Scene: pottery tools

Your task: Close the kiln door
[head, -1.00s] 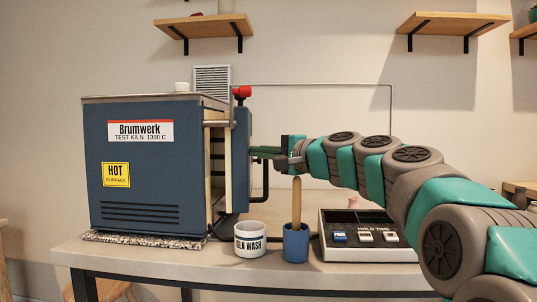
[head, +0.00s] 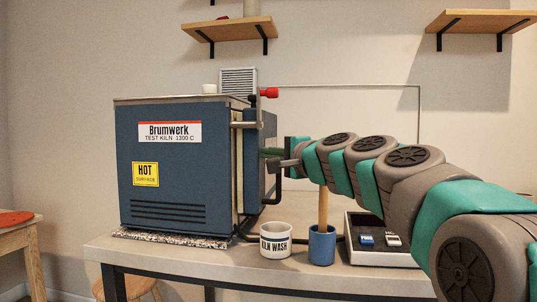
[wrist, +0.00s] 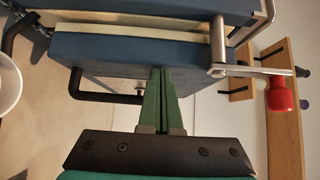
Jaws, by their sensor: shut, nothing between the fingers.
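The kiln (head: 165,180) is a blue box labelled Brumwerk on the table. Its blue door (head: 258,190) is on the right side, nearly against the body with a narrow gap. In the wrist view the door (wrist: 110,50) shows a cream lining edge close to the kiln body. A metal latch bar with a red knob (head: 269,92) sits at the door's top; the knob also shows in the wrist view (wrist: 281,97). My gripper (wrist: 160,72) is shut and empty, its green fingertips at the door's outer face, apparently touching it. The fingertips are partly hidden in the head view.
A Kiln Wash cup (head: 276,240), a blue pot (head: 321,246) with a wooden handle, and a control box (head: 372,248) stand on the table (head: 190,256) below my arm. Shelves (head: 229,29) hang above.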

